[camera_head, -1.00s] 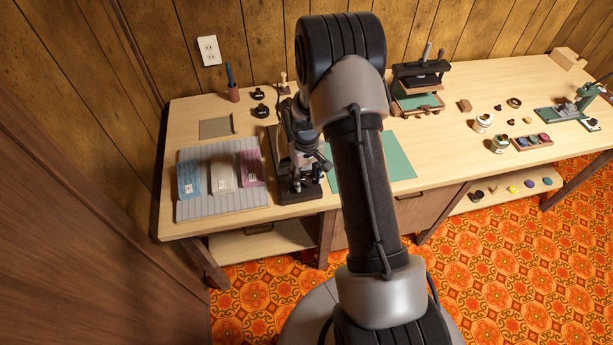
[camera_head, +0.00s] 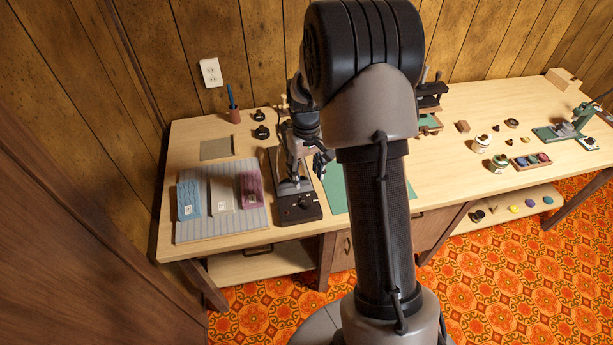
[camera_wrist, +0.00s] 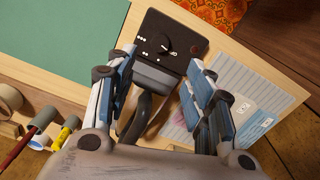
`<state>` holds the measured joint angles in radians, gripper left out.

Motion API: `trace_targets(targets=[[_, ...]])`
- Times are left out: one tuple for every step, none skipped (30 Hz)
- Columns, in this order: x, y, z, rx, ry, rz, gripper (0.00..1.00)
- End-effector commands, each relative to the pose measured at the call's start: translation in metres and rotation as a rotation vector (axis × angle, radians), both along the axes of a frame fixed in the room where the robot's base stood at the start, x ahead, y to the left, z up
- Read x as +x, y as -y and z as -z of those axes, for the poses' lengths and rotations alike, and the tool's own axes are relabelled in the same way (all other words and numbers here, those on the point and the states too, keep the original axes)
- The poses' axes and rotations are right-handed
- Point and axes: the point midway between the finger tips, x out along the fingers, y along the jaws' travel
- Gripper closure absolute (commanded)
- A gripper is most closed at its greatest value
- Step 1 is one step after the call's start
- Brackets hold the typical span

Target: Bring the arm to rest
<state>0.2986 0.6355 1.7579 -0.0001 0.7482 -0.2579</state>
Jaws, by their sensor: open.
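My gripper (camera_head: 322,163) is open and empty, above the worktable (camera_head: 465,140) and just over a dark machine base (camera_head: 300,209). In the wrist view, the two blue-padded fingers of the gripper (camera_wrist: 162,60) stand apart. The machine's dark plate with a dial (camera_wrist: 165,40) shows beyond and between them, with a dark curved part nearer. My raised arm hides the middle of the table in the head view.
Blue, beige and pink packets lie on a grey ribbed mat (camera_head: 240,222) at left. A green mat (camera_head: 333,190) lies right of the machine. A press (camera_head: 430,103), tins and a coloured tray (camera_head: 530,161) stand further right. A wood-panelled wall is behind.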

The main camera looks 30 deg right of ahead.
Motion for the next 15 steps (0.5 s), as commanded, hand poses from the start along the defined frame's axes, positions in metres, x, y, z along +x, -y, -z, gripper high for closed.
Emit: trace_targets(targets=[[0.0,0.0,0.0,0.0,0.0,0.0,0.52],[0.0,0.0,0.0,0.0,0.0,0.0,0.52],[0.0,0.0,0.0,0.0,0.0,0.0,0.52],[0.0,0.0,0.0,0.0,0.0,0.0,0.52],[0.0,0.0,0.0,0.0,0.0,0.0,0.52],[0.0,0.0,0.0,0.0,0.0,0.0,0.52],[0.0,0.0,0.0,0.0,0.0,0.0,0.52],[0.0,0.0,0.0,0.0,0.0,0.0,0.52],[0.0,0.0,0.0,0.0,0.0,0.0,0.52],[0.0,0.0,0.0,0.0,0.0,0.0,0.52],[0.0,0.0,0.0,0.0,0.0,0.0,0.52],[0.0,0.0,-0.001,0.0,0.001,0.0,0.52],[0.0,-0.001,-0.003,-0.001,0.003,0.0,0.52],[-0.001,-0.002,-0.006,-0.002,0.006,-0.001,0.52],[-0.002,-0.004,-0.013,-0.004,0.013,-0.002,0.52]])
